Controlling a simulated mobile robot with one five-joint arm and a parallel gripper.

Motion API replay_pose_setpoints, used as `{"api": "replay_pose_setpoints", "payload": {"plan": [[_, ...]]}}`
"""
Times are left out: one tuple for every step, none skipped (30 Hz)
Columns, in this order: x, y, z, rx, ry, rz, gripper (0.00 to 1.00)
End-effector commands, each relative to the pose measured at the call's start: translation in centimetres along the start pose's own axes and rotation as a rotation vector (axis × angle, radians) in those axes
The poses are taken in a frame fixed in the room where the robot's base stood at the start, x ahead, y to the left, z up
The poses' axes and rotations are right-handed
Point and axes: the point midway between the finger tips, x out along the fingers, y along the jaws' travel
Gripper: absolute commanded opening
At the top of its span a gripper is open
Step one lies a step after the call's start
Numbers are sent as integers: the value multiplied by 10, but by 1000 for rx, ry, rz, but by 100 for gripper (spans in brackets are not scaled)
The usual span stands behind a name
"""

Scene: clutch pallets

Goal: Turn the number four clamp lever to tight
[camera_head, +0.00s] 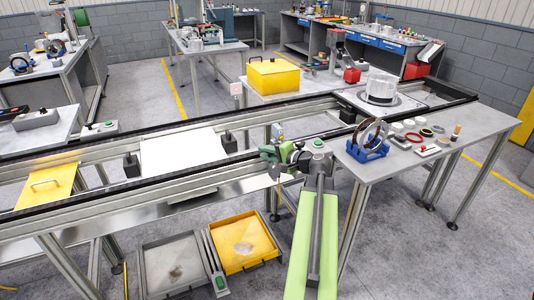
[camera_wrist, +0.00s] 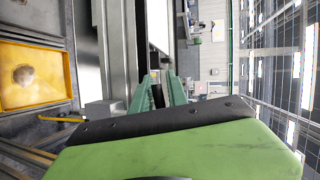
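My gripper (camera_head: 272,158) is at the near rail of the conveyor frame, left of the grey side table. Its two green fingers also show in the wrist view (camera_wrist: 158,82), with a narrow gap between them and nothing clearly held. A small grey and yellow fitting (camera_head: 278,131) stands just beyond my gripper in the head view. A small pale yellow part (camera_wrist: 154,74) shows at the fingertips in the wrist view. I cannot tell whether either is the number four clamp lever. No number or tight marking is readable, and my gripper and arm hide part of the rail.
Black blocks (camera_head: 228,141) stand between the rails, beside a white plate (camera_head: 180,152). The side table (camera_head: 480,122) holds a blue stand with rings (camera_head: 368,139) and small parts. A yellow tray (camera_head: 262,262) lies low at the front. Floor at the lower right is clear.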

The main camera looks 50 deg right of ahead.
Motion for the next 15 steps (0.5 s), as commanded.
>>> {"api": "replay_pose_setpoints", "payload": {"plan": [[-1,0,-1,0,2,0,12],[-1,0,-2,1,3,0,8],[-2,1,-3,1,4,0,2],[-2,1,-3,1,5,0,0],[-2,1,-4,1,5,0,0],[-3,1,-4,2,6,0,0],[-3,1,-4,2,7,0,0],[-3,1,-5,2,7,0,0],[-4,1,-5,2,8,0,0],[-4,1,-5,2,8,0,0],[-9,2,-5,4,17,0,0],[-6,2,-6,3,14,0,0],[-6,2,-6,1,13,1,0],[-5,2,-6,-1,13,2,0],[-5,2,-6,-5,13,3,0]]}}
